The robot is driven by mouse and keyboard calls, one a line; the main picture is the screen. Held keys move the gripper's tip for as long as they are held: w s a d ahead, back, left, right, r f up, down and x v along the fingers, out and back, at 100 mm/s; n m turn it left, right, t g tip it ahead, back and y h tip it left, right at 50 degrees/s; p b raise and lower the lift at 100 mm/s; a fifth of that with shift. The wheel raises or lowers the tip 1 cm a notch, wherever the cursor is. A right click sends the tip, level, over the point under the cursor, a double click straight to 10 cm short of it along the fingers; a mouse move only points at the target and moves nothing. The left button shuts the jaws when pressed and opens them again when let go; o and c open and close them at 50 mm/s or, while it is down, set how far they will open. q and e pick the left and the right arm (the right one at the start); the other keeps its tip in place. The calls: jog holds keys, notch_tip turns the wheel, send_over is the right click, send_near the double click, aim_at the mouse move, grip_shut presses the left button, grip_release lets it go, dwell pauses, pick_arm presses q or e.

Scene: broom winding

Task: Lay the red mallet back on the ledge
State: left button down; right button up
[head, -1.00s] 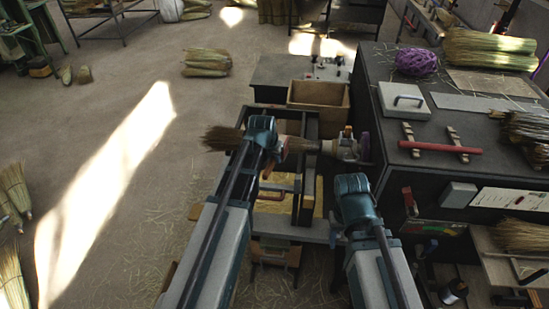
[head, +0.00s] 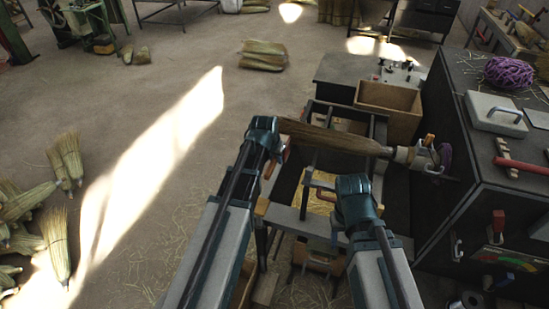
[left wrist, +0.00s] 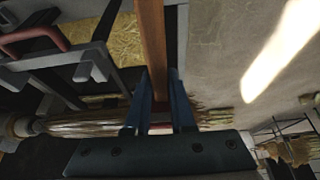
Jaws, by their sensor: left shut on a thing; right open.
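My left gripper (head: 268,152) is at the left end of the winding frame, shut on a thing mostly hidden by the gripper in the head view. My right gripper (head: 353,195) is open and empty at the frame's front.
A straw broom bundle (head: 330,138) lies level across the frame, clamped at its right end. A wooden box (head: 390,105) stands behind. A dark cabinet (head: 445,165) is at right, with a red bar (head: 520,165) on top. Brooms (head: 60,230) lie on the floor at left.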

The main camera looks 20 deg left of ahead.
pick_arm(q)
jog(key=s+d+f+b, duration=0.1)
jog(key=d+f+b, duration=0.1)
jog(key=f+b, duration=0.8)
jog(key=s+d+f+b, duration=0.2)
jog(key=f+b, duration=0.7)
jog(key=f, duration=0.2)
jog(key=shift+d+b, duration=0.2)
jog(key=shift+b, duration=0.15)
jog(key=shift+f, duration=0.15)
notch_tip(320, 180, down, 8)
jog(key=b, duration=0.8)
jog(key=shift+f+b, duration=0.25)
jog(key=shift+b, duration=0.1)
jog(key=c, duration=0.7)
grip_release()
jog(key=shift+r, duration=0.1)
